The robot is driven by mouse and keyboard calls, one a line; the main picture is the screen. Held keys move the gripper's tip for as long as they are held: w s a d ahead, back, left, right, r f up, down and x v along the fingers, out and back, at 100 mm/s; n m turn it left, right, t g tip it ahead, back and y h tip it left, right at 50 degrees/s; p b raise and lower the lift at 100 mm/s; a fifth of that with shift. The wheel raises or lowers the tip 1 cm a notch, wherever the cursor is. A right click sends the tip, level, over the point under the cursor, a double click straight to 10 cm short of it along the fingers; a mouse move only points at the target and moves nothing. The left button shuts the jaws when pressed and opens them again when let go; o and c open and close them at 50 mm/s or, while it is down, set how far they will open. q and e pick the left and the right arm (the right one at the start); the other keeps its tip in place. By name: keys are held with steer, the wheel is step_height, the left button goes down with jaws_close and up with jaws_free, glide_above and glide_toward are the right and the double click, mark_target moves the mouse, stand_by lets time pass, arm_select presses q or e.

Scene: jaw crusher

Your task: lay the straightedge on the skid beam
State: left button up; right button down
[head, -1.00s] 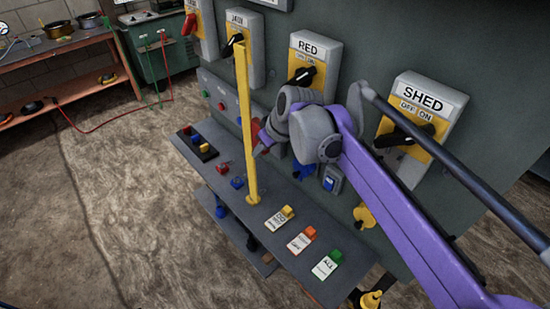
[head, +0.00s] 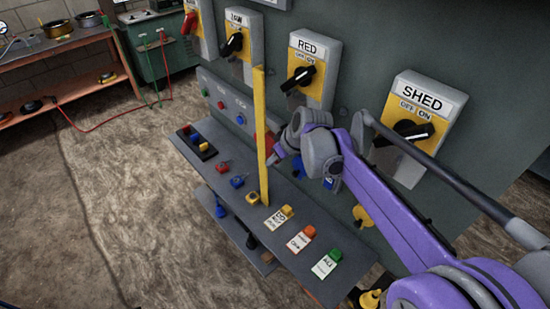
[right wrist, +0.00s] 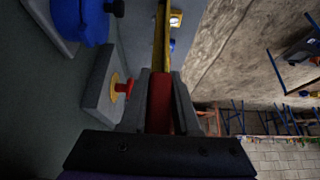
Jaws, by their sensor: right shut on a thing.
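The straightedge is a long yellow bar (head: 261,120) standing nearly upright in the head view, in front of the grey panel. Its lower end appears at the shelf, but I cannot tell whether it touches. My right gripper (head: 274,154) is beside the bar at mid-height. In the right wrist view my right gripper (right wrist: 160,100) is shut on a red part (right wrist: 160,108), with the yellow bar (right wrist: 160,45) reaching away beyond it. My left gripper is not in view. I cannot pick out the skid beam in either view.
A narrow grey shelf (head: 300,215) holds several small coloured blocks and labelled tags. Rotary switches marked RED (head: 305,70) and SHED (head: 412,120) stick out from the panel. A workbench (head: 75,50) stands far left. The brown floor (head: 110,180) at left is mostly open.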

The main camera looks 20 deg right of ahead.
steer(key=c, duration=1)
jaws_free()
steer(key=shift+f, duration=0.15)
steer(key=o, duration=0.4)
steer(key=shift+c, duration=0.2)
